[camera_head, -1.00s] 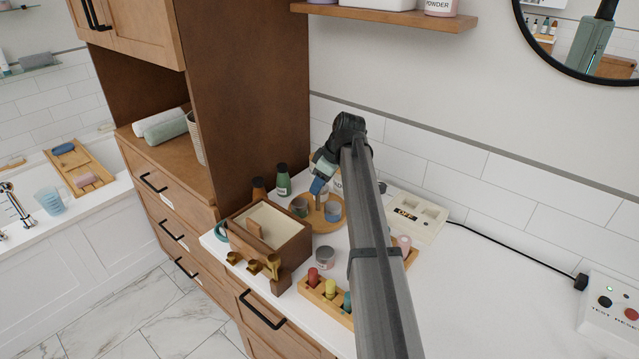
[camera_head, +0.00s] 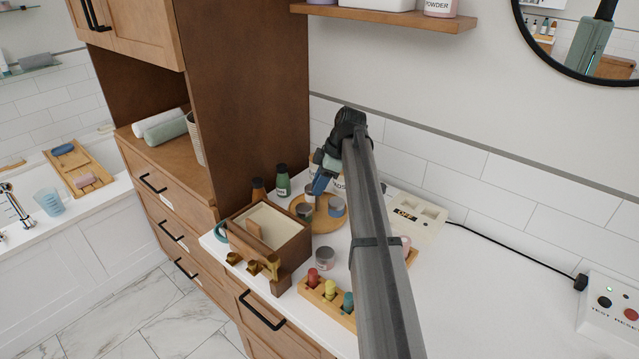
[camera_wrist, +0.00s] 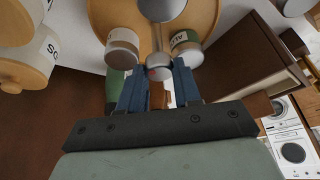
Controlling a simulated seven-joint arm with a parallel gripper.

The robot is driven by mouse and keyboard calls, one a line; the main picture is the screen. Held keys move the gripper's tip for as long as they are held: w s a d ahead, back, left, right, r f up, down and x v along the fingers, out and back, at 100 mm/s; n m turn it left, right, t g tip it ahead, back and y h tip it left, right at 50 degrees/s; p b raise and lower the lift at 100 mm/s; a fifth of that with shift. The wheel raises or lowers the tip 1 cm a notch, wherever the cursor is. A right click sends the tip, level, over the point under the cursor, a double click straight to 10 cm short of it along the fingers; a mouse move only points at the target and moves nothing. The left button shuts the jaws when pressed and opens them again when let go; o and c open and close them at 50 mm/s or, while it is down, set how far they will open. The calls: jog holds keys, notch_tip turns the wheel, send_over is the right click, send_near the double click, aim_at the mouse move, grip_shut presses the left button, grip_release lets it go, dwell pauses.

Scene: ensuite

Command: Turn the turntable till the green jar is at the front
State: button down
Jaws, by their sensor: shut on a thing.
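The turntable (camera_head: 322,226) is a round wooden tray on the white counter; it also shows in the wrist view (camera_wrist: 205,14). The green jar (camera_head: 304,211) stands on its left side in the head view; in the wrist view a jar with a green label (camera_wrist: 186,46) is right of the grey central post (camera_wrist: 160,10). A blue jar (camera_head: 337,207) stands on the right side. My gripper (camera_wrist: 160,74), with blue fingers, is shut on the post's rounded end. In the head view my gripper (camera_head: 317,190) is above the tray, and my arm hides what lies behind it.
A wooden box (camera_head: 290,243) stands close left of the turntable. A green bottle (camera_head: 283,182) is behind it. A small grey jar (camera_head: 325,258) and a wooden rack of coloured pieces (camera_head: 325,296) are in front. A switch panel (camera_head: 415,215) lies right of my arm.

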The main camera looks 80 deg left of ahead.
jog(key=shift+n, duration=0.4)
dwell(0.4)
jog(key=c, duration=0.8)
grip_release()
jog(key=shift+w+r, duration=0.1)
jog(key=shift+r, duration=0.05)
jog(key=v, duration=1.3)
jog(key=shift+a+r, duration=0.25)
